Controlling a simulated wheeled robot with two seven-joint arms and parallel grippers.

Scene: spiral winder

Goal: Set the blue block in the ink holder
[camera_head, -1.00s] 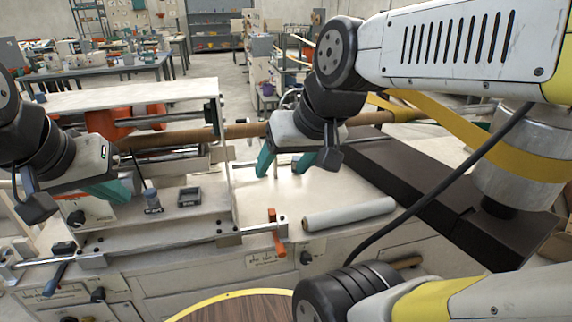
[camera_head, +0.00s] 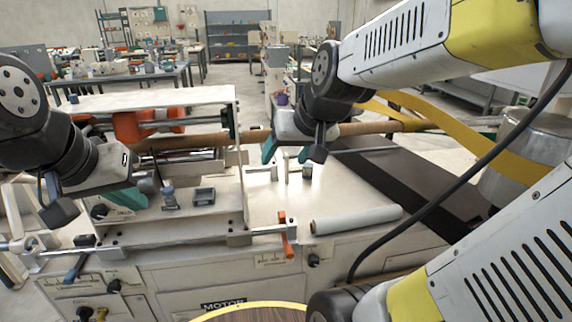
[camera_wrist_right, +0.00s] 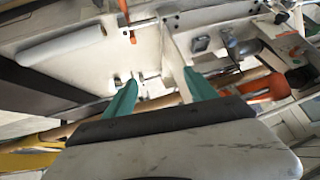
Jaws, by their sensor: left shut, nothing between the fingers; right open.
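A small dark bluish block (camera_head: 307,173) stands on the pale machine top just below my right gripper (camera_head: 286,153); I take it for the blue block. A small grey square tray (camera_head: 204,196), probably the ink holder, sits further left on the machine ledge; it also shows in the right wrist view (camera_wrist_right: 201,44). It looks empty. My right gripper is open, its teal fingers apart above the pale top, with nothing between them; they also show in the right wrist view (camera_wrist_right: 160,88). My left gripper (camera_head: 128,198) is shut and empty, left of the tray.
A small blue-grey pot (camera_head: 168,196) stands left of the tray. A white roll (camera_head: 356,219) lies along the front edge, beside an orange-handled lever (camera_head: 285,238). A brown tube (camera_head: 200,141) runs behind. Small pale upright parts (camera_head: 286,168) stand near the block.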

